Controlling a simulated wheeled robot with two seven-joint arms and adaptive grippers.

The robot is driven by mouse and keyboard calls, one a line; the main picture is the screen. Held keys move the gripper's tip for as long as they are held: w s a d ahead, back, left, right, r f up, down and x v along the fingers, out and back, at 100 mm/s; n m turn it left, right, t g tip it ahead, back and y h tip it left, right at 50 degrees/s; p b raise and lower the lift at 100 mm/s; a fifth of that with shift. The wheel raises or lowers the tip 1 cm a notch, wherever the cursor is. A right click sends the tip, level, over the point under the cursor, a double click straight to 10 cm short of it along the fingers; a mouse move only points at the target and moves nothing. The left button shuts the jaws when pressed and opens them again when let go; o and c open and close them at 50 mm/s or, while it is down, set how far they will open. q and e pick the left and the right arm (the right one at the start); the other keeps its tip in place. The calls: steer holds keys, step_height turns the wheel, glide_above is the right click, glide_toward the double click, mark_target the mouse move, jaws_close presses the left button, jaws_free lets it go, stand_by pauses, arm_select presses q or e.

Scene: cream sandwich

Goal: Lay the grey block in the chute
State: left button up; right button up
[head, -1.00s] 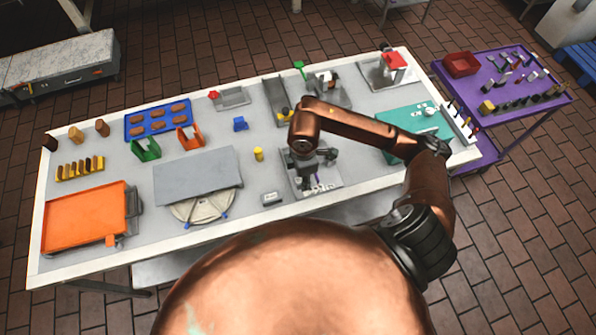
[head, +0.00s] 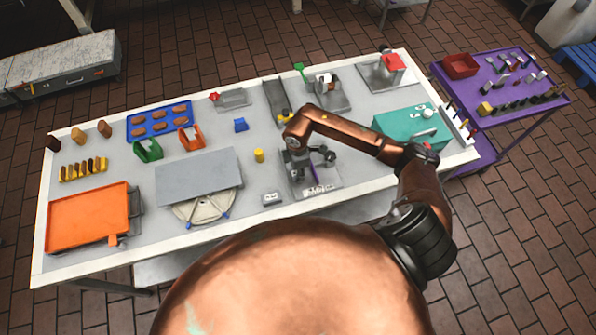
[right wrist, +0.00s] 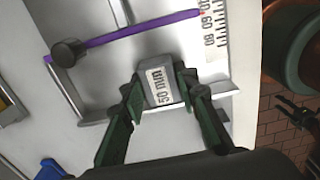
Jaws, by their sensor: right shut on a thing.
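A grey block (right wrist: 158,82) with a "50 mm" label sits between the fingers of my right gripper (right wrist: 160,92) in the right wrist view. The gripper is shut on it. Beyond the block is a pale metal fixture (right wrist: 175,47) with raised edges, a printed scale and a purple bar (right wrist: 140,30); this may be the chute. In the head view my right gripper (head: 306,166) is over this fixture (head: 326,186), and the arm hides part of it. I cannot tell whether the block touches the fixture.
A small grey labelled piece (head: 272,198) and a yellow cylinder (head: 258,155) stand left of the fixture. A grey board (head: 198,175) lies over a round plate, with an orange tray (head: 88,218) farther left. A teal box (head: 400,125) is on the right.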

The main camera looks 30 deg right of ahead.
steer(key=shift+f, duration=0.15)
steer(key=o, duration=1.1)
steer(key=shift+o, duration=0.2)
step_height(320, 180, up, 12)
steer(key=b, duration=0.1)
steer(key=shift+r, duration=0.2)
